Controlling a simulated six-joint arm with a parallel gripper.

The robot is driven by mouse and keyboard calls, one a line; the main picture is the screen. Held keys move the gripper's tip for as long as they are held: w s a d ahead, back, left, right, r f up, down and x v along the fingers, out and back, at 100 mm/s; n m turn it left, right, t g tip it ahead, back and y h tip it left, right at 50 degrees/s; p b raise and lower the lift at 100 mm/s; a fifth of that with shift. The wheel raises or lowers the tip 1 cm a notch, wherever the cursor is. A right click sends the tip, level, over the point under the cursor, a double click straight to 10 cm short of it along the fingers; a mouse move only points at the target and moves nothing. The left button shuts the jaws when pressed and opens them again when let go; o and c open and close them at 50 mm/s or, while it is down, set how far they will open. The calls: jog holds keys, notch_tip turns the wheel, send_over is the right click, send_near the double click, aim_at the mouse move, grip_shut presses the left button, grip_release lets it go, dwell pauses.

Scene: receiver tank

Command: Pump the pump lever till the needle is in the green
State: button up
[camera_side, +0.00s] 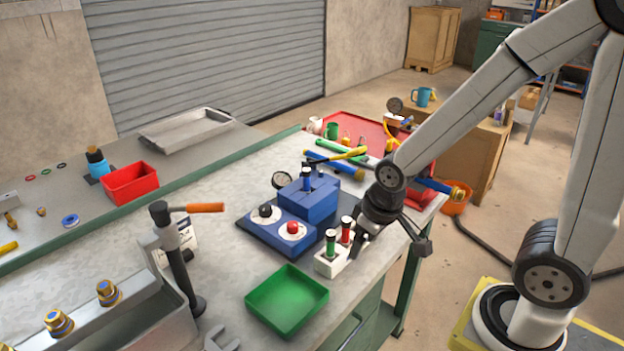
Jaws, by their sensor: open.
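A blue pump-like unit (309,203) stands on a dark plate on the workbench. A lever with a yellow grip (346,155) appears to rise from its top and lies nearly level, pointing right. A small round gauge (282,180) sits at the unit's back left; its needle and any green zone are too small to read. My gripper (361,243) is open, pointing down at the right of the unit, close to a white block (329,266) with green and red capped pieces. It is apart from the lever, lower in the picture. Its fingertips are partly hard to make out.
Black and red knobs (292,227) sit on the unit's front box. A green tray (287,302) lies in front. A clamp-like tool with an orange handle (196,208) stands at left. Green and blue tubes (336,166) lie behind, near a red tray (352,126).

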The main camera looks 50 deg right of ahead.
jog(key=shift+w+r, duration=0.1)
jog(key=shift+w, duration=0.05)
jog(key=c, duration=0.8)
jog(key=shift+w+d, duration=0.15)
jog(key=shift+w, duration=0.05)
grip_shut()
jog(key=w+d+r, duration=0.5)
jog(key=w+d, duration=0.1)
jog(key=d, duration=0.3)
jog(key=w+d+r, duration=0.6)
jog(key=w+d, duration=0.1)
jog(key=d, duration=0.2)
jog(key=w+d+r, duration=0.5)
jog(key=w+d, duration=0.2)
jog(key=d, duration=0.2)
jog(key=shift+d+r+t, duration=0.2)
jog(key=shift+r+t, duration=0.1)
jog(key=shift+r, duration=0.05)
